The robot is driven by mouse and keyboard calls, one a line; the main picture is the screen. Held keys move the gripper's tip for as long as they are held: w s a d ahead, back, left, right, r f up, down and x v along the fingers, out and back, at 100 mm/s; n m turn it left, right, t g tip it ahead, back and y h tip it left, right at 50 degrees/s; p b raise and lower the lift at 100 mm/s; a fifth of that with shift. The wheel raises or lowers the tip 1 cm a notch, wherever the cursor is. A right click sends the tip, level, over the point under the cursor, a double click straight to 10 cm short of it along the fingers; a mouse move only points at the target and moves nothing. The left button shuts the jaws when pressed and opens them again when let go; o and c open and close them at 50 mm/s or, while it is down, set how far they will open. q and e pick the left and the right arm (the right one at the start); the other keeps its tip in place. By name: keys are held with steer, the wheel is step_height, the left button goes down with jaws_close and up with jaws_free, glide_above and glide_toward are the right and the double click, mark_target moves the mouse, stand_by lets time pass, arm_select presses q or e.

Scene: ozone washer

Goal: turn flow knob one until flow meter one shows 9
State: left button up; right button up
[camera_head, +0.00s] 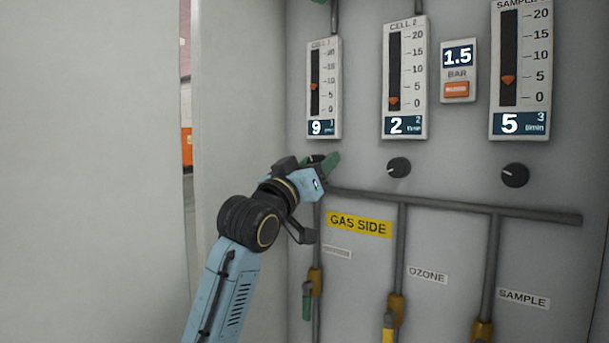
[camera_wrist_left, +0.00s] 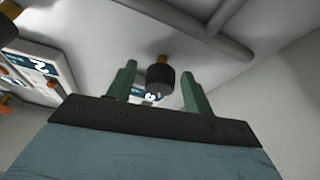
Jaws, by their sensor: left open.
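Flow meter one (camera_head: 324,88), labelled CELL 1, is at the upper middle of the panel in the head view. Its display reads 9 and its orange pointer (camera_head: 314,86) stands between 5 and 10. Flow knob one, below the meter, is mostly hidden by my left gripper (camera_head: 322,163) in the head view. In the left wrist view a black knob (camera_wrist_left: 160,79) on a brass-coloured stem shows between my two green fingers. The fingers stand apart, with a gap visible on each side of the knob. My right gripper is in neither view.
Meter CELL 2 (camera_head: 405,80) reads 2 and the SAMPLE meter (camera_head: 520,75) reads 5. Their black knobs (camera_head: 398,168) (camera_head: 515,175) are to the right. A 1.5 bar display (camera_head: 458,57) hangs between them. A grey pipe (camera_head: 450,203) runs just below the knobs.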

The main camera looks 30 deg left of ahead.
arm_select(q)
steer(key=b+v, duration=0.3)
steer(key=v, duration=1)
steer(key=shift+b, duration=0.3)
